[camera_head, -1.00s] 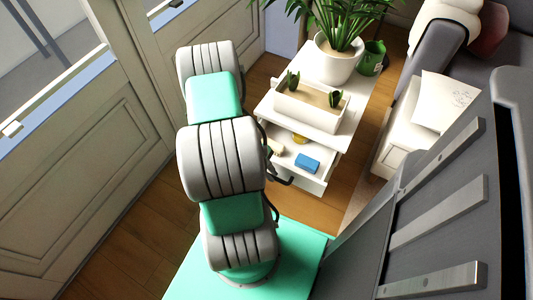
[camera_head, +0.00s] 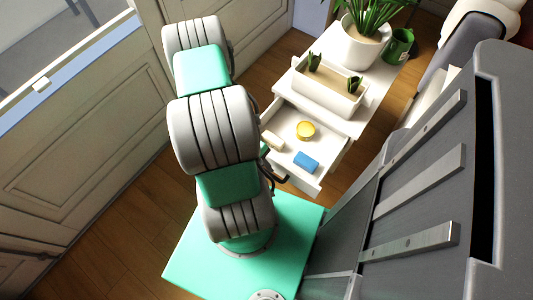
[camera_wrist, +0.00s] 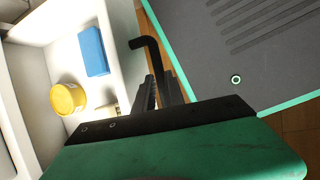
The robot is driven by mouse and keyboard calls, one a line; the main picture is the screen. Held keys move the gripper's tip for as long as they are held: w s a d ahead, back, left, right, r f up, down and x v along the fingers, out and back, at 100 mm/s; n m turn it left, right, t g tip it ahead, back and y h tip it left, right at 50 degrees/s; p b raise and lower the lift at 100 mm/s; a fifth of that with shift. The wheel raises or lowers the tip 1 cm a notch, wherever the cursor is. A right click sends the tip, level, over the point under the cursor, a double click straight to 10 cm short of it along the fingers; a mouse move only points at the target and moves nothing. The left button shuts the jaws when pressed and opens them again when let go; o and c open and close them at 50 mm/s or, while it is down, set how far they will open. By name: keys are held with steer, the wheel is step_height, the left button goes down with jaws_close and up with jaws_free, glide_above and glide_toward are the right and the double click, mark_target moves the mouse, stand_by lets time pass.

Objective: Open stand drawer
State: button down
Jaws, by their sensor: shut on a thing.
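The white stand (camera_head: 335,75) has its drawer (camera_head: 318,135) pulled out, with its inside showing in the head view. In the drawer lie a yellow round tin (camera_head: 306,130), a blue block (camera_head: 306,161) and a small pale piece (camera_head: 272,141). In the wrist view the drawer (camera_wrist: 125,40) is at the left, with the blue block (camera_wrist: 93,52) and the tin (camera_wrist: 68,98). A dark bent handle (camera_wrist: 150,46) stands at the drawer's front. My gripper (camera_wrist: 158,88) is shut on the handle. In the head view my arm hides most of this grip.
A planter box (camera_head: 328,90) and a potted plant (camera_head: 365,45) stand on the stand. White panelled doors (camera_head: 80,140) are at the left. Wooden floor (camera_head: 160,200) is free between the doors and my base.

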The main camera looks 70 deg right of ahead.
steer(key=c, duration=1.4)
jaws_free()
steer(key=p+v, duration=0.2)
steer(key=v, duration=0.5)
steer(key=shift+r, duration=0.4)
steer(key=shift+w, duration=0.1)
steer(key=w+a+r+t+p, duration=0.2)
steer(key=w+r+p, duration=0.2)
steer(key=w+r, duration=0.45)
steer(key=w+a+r+n+t+h+p, duration=0.1)
steer(key=w+a+r+p, duration=0.3)
steer(key=r, duration=0.7)
steer(key=w+a+r+t+p, duration=0.1)
steer(key=w+r+t+p, duration=0.15)
steer(key=w+r, duration=0.55)
steer(key=a+r+n+t+y+p, duration=0.1)
steer(key=a+r+p, duration=0.3)
steer(key=a+r, duration=0.4)
steer(key=a+r+n+t+p, duration=0.1)
steer(key=a+r+p, duration=0.3)
steer(key=a+r, duration=0.5)
step_height(320, 180, up, 8)
steer(key=shift+a+f+n+t+y, duration=0.1)
steer(key=shift+a+n+t+y, duration=0.2)
steer(key=shift+t+y, duration=0.1)
